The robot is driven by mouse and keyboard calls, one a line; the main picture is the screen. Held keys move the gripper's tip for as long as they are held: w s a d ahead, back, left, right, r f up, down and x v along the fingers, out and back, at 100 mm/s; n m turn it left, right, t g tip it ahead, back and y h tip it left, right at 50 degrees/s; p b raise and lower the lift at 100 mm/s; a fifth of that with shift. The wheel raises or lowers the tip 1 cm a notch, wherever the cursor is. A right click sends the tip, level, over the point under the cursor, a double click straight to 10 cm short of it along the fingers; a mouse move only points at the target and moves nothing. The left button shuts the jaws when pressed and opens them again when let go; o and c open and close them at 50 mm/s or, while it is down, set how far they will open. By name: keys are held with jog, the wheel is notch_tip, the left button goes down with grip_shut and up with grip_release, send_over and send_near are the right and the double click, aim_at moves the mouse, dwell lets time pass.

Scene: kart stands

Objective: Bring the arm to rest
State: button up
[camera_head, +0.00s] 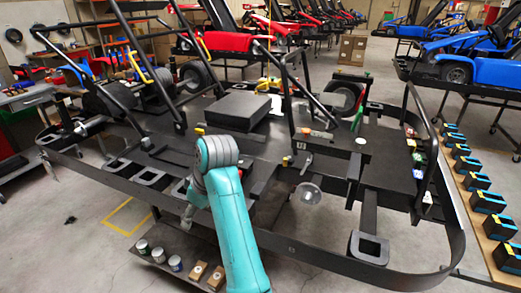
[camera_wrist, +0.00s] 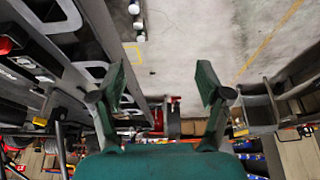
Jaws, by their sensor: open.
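My arm (camera_head: 229,215) is teal with a grey joint and rises in front of the black kart stand (camera_head: 300,247) in the head view. My gripper (camera_wrist: 160,88) shows in the wrist view with its two green fingers spread wide apart. Nothing is between the fingers; grey floor and part of the stand show past them. In the head view the gripper's end (camera_head: 187,214) is small and partly hidden by the arm, near the stand's front edge and above the low shelf.
A low shelf (camera_head: 172,250) with several cans and small boxes lies left of my arm. A row of black holders (camera_head: 487,201) runs along the right. Blue karts (camera_head: 470,60) stand behind. Bare floor (camera_head: 80,250) is at the lower left.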

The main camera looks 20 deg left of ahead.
jog(key=w+d+f+m+t, duration=0.1)
jog(key=d+f, duration=0.3)
jog(key=f, duration=0.3)
jog(key=w+d+f+m+t, duration=0.1)
jog(key=d+f+m, duration=0.1)
jog(key=d+f, duration=0.35)
jog(key=s+d+f+m+t, duration=0.3)
jog(key=s+d+f, duration=0.2)
jog(key=d+f, duration=0.55)
jog(key=s+d+f+m+t, duration=0.25)
jog(key=s+d+f, duration=0.35)
jog(key=d+f, duration=0.4)
jog(key=s+d+r+m+t+h, duration=0.1)
jog(key=s+d+r+m+t, duration=0.1)
jog(key=s+d, duration=0.65)
jog(key=s+d+r+m+t+h, duration=0.1)
jog(key=s+d+r+m+t, duration=0.15)
jog(key=s+d, duration=0.55)
jog(key=s+d+r+m+t+h, duration=0.1)
jog(key=s+d+r+m, duration=0.1)
jog(key=s+r, duration=0.5)
jog(key=s+d+r+m+t+h, duration=0.1)
jog(key=s+d+r, duration=0.1)
jog(key=s+r, duration=0.6)
jog(key=shift+s+r+m, duration=0.3)
jog(key=shift+s+m, duration=0.1)
jog(key=shift+s, duration=0.1)
jog(key=shift+d, duration=0.1)
